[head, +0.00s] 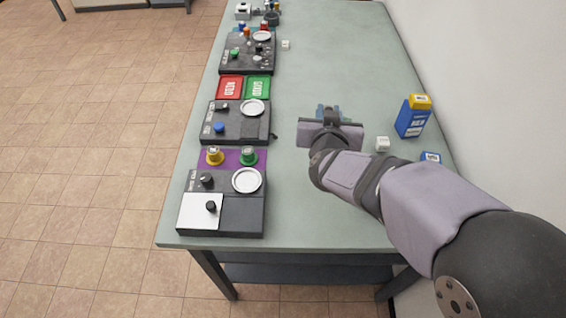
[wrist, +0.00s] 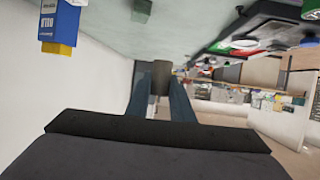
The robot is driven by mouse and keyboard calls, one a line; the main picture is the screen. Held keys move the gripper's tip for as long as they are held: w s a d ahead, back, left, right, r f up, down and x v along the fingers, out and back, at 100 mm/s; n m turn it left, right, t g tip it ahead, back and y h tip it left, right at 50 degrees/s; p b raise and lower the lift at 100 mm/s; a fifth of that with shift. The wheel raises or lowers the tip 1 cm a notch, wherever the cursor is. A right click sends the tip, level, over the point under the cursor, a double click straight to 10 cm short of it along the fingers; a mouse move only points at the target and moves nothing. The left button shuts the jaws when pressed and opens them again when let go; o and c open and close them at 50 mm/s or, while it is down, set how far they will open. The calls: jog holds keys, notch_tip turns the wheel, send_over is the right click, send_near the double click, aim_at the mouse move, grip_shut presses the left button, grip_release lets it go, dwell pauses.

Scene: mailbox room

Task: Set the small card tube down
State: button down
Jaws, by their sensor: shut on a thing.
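My gripper (wrist: 160,92) is shut on the small card tube (wrist: 160,79), a dull grey-brown piece between the two blue fingers in the wrist view. In the head view my gripper (head: 329,112) is over the middle of the green-grey table (head: 335,60), right of the row of dark panels. The tube is hidden behind my gripper there. I cannot tell how far it is above the table.
Dark panels with round white dishes (head: 253,107) (head: 246,180) line the table's left side. Red (head: 230,88) and green (head: 258,88) trays lie between panels. The table's far middle is clear.

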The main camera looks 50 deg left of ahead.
jog(key=s+a+n+g+y, duration=0.3)
jog(key=s+a+n+g, duration=0.1)
jog(key=s+a, duration=0.15)
jog(key=n+g, duration=0.2)
send_over(282, 161)
jog(key=shift+f, duration=2.1)
jog(key=shift+y, duration=0.5)
jog(key=shift+f+p, duration=0.45)
jog(key=shift+f, duration=4.2)
jog(key=shift+f, duration=0.2)
jog(key=c, duration=1.6)
grip_release()
jog(key=shift+o, duration=0.2)
jog(key=shift+r, duration=0.15)
